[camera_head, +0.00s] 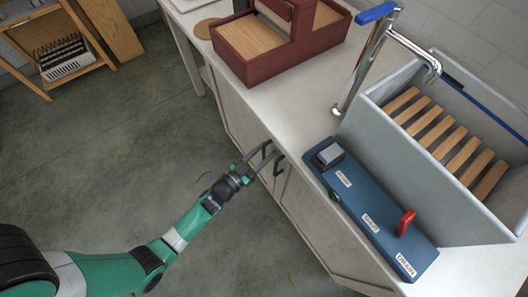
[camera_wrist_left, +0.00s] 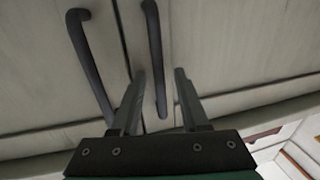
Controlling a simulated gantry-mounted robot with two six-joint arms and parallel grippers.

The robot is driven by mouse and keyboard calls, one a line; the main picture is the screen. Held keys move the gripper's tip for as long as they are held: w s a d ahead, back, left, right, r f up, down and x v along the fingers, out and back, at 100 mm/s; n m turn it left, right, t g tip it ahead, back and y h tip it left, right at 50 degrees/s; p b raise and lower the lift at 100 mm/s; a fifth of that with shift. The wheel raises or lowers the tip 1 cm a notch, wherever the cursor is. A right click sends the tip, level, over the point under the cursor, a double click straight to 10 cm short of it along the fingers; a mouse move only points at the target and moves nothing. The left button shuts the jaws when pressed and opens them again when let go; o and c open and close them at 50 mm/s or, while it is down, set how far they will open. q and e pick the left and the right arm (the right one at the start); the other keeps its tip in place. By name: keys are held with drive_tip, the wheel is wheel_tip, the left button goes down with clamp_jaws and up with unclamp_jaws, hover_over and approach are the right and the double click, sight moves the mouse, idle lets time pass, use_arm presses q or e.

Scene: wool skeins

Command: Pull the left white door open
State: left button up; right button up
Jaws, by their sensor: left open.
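The left white door (camera_head: 236,118) is part of a cabinet under the counter and looks closed. Its dark bar handle (camera_wrist_left: 152,40) shows in the left wrist view. My left gripper (camera_head: 268,153) is at the cabinet front by the door handles. In the left wrist view, its open fingers (camera_wrist_left: 159,73) appear on either side of the left door's handle, with gaps showing. In the head view the gripper mostly hides that handle. The neighbouring door's dark handle (camera_wrist_left: 88,62) is outside the fingers; it also shows in the head view (camera_head: 279,164). My right gripper is out of view.
On the counter (camera_head: 262,100) stand a dark red caddy (camera_head: 255,68), a tap with a blue lever (camera_head: 365,60), a grey sink with wooden slats (camera_head: 385,85) and a blue control box (camera_head: 360,205). A wooden shelf (camera_head: 60,45) stands far left. The floor before the doors is clear.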

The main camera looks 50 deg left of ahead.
use_arm(q)
clamp_jaws()
idle(1.3)
